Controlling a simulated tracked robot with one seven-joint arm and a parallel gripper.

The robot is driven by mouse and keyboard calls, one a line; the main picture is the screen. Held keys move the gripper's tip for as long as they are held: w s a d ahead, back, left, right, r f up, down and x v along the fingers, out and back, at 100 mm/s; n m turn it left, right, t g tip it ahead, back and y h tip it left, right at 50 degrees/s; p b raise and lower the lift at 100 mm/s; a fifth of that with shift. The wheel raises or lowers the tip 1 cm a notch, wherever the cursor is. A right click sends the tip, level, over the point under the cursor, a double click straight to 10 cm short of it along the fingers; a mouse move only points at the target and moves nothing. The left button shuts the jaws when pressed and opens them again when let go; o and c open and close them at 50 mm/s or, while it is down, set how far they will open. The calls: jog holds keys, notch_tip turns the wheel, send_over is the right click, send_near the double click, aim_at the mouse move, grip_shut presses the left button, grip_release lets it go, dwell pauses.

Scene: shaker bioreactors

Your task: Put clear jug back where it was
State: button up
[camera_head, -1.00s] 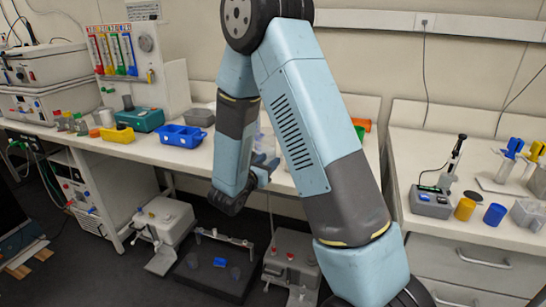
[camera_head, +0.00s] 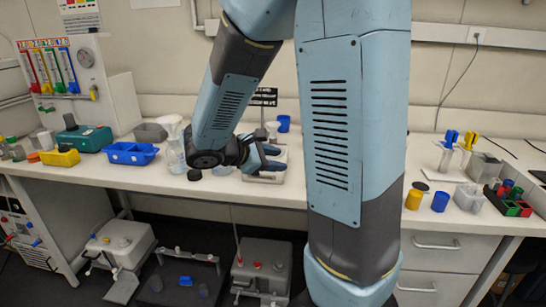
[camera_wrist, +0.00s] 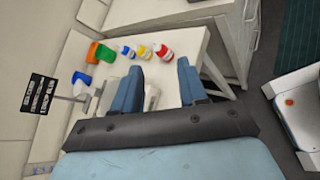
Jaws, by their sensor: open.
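My gripper (camera_head: 272,158) is over the back bench, pointing right in the head view. It also shows in the wrist view (camera_wrist: 157,78), with its two blue fingers apart. A pale, clear-looking object (camera_wrist: 152,98) shows between the fingers in the wrist view; I cannot tell whether it is the jug or whether the fingers touch it. A clear vessel (camera_head: 175,157) with a pale top stands on the bench left of the gripper in the head view; I cannot tell if it is the clear jug. My arm hides part of the bench.
A blue bin (camera_head: 130,153) and a yellow bin (camera_head: 60,157) stand on the bench (camera_head: 270,192) at left. A blue cup (camera_head: 284,123) stands behind the gripper. The right bench holds a blue cup (camera_head: 440,201), a yellow cup (camera_head: 416,195) and coloured racks. Equipment stands below the bench.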

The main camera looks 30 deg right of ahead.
jog(key=s+a+r+m+y, duration=0.2)
jog(key=s+r+m+y, duration=0.1)
jog(key=s+m+y, duration=0.6)
jog(key=s+a+r+m+t+y, duration=0.3)
jog(key=s+a+r+m+t, duration=0.1)
jog(key=s+a+r, duration=0.2)
jog(key=shift+r+y, duration=0.3)
jog(key=shift+y, duration=0.1)
